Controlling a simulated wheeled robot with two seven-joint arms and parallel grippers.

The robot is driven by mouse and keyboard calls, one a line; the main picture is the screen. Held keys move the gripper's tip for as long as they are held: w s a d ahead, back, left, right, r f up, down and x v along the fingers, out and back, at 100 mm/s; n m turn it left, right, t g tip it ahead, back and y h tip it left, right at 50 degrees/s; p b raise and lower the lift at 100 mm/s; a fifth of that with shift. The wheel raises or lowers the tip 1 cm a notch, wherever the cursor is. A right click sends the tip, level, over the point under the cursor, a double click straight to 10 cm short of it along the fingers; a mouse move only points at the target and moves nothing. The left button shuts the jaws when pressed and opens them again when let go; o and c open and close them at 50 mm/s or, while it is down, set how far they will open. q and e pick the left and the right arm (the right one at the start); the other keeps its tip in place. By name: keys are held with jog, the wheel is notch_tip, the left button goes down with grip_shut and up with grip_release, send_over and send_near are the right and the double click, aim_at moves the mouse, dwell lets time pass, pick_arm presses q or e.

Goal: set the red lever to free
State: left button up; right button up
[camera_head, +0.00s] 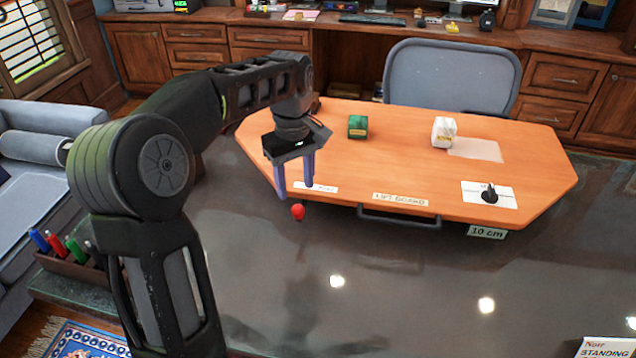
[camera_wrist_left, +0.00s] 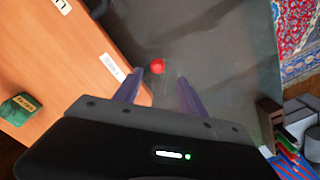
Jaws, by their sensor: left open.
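The red lever shows as a round red knob (camera_head: 298,212) just below the front left edge of the orange lift board (camera_head: 400,165). A white label (camera_head: 318,187) lies on the board close to the knob; its words are too small to read. My left gripper (camera_head: 296,192) points down with its fingers apart, just above the knob. In the left wrist view the knob (camera_wrist_left: 157,66) shows beyond the fingertips and between them, with no finger seen closed on it. The lever's shaft is hidden. My right gripper is not in view.
A green block (camera_head: 357,126) and a white block (camera_head: 443,132) stand on the board. A black knob (camera_head: 489,194) sits on a white card at the right. A dark handle (camera_head: 399,215) and a "10 cm" tag (camera_head: 486,232) are at the front edge. A pen tray (camera_head: 75,265) stands at the left.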

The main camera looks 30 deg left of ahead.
aim_at(298, 207)
pick_arm(q)
jog(key=shift+w, duration=0.45)
jog(key=shift+s, duration=0.25)
jog(key=shift+f, duration=3.9)
grip_shut()
